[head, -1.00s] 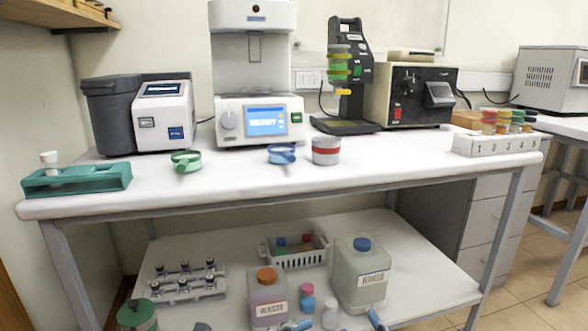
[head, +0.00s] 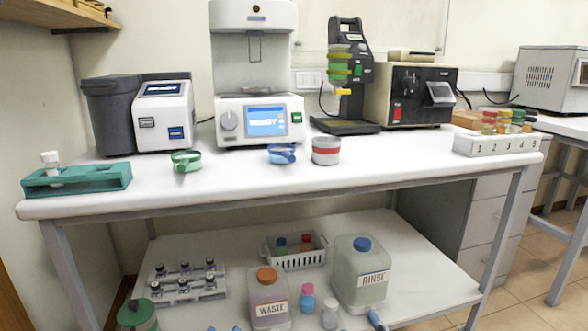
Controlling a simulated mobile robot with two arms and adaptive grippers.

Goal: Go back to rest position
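The task names no object. Small blue tips, which look like parts of my grippers, show at the bottom edge. A pair of them at the left of centre looks like my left gripper (head: 223,328). A single blue piece right of centre (head: 376,320) may belong to my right gripper. The rest of both grippers is below the picture, so I cannot tell whether they are open or shut. Nothing held shows.
The white bench (head: 330,185) carries a teal rack (head: 100,180), a green ring-shaped piece (head: 186,161), a blue one (head: 282,154), a red-banded cup (head: 326,151) and instruments. The lower shelf holds a waste jug (head: 268,300), a rinse jug (head: 360,275), a vial rack (head: 185,287) and a white basket (head: 295,256).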

